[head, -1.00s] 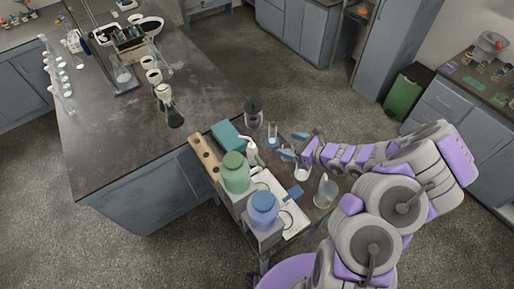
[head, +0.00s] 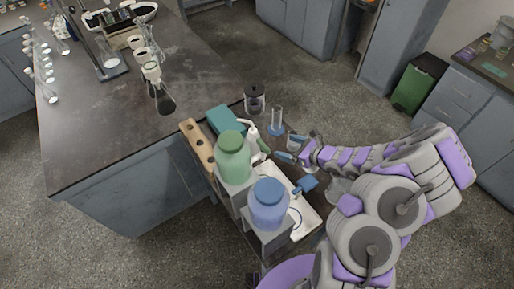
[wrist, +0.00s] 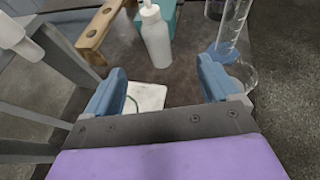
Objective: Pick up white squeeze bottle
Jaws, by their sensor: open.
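The white squeeze bottle (wrist: 156,38) stands upright on the small cart top, ahead of my gripper in the wrist view. Its white nozzle reaches the top edge there. In the head view the bottle (head: 252,133) is small, partly hidden behind the green jar, beside the teal box. My gripper (wrist: 160,88) is open, its two blue fingers spread wide and nothing between them. The bottle lies beyond the fingertips, roughly centred in the gap. In the head view my gripper (head: 298,148) is to the right of the bottle, apart from it.
A green jar (head: 233,158) and a blue jar (head: 268,205) stand on grey supports at the cart's left. A wooden rack (wrist: 102,26) and teal box (head: 226,121) are near the bottle. A graduated cylinder (wrist: 231,30) and a glass beaker (wrist: 243,74) stand to its right.

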